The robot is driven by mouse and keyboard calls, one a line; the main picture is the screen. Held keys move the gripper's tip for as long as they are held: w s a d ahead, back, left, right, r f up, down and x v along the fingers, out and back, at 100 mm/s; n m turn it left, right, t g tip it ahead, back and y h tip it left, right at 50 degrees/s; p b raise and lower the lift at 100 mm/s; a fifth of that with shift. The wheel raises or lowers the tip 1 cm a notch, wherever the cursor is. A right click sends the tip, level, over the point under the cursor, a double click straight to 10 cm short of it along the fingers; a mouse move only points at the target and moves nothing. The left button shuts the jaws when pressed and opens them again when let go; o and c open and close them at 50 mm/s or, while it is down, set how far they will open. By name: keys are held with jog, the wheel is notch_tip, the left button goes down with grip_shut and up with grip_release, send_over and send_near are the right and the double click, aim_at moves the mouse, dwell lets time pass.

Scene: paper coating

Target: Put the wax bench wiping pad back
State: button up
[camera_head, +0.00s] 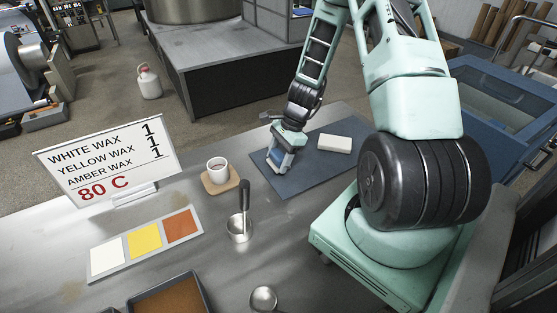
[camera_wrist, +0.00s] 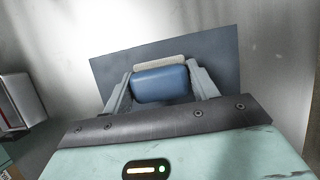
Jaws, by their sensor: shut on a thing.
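My gripper (camera_head: 283,160) is shut on a blue pad, the likely wiping pad, low over the left part of the dark blue-grey mat (camera_head: 300,176). In the wrist view the blue pad (camera_wrist: 160,84) sits between the two fingers. A pale strip (camera_wrist: 160,65) shows just past its far edge; I cannot tell whether it belongs to the pad. A white block (camera_head: 334,143) lies on the mat to the right of my gripper. The pad's underside is hidden, so I cannot tell whether it touches the mat.
Left of the mat stand a white cup (camera_head: 217,170) on a wooden coaster and a metal cup (camera_head: 239,229) with a dark-handled tool. A wax colour card (camera_head: 146,241), a sign (camera_head: 110,160), a tray (camera_head: 168,298) and a ladle (camera_head: 263,299) are also on the bench.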

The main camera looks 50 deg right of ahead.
jog(key=shift+f, duration=0.8)
jog(key=shift+f, duration=0.1)
jog(key=o, duration=0.9)
jog(key=shift+o, duration=0.2)
jog(key=shift+r, duration=0.2)
jog(key=b+v, duration=0.1)
jog(key=v, duration=1.1)
jog(key=shift+b, duration=0.3)
jog(key=shift+s+f, duration=0.1)
jog(key=shift+f, duration=0.05)
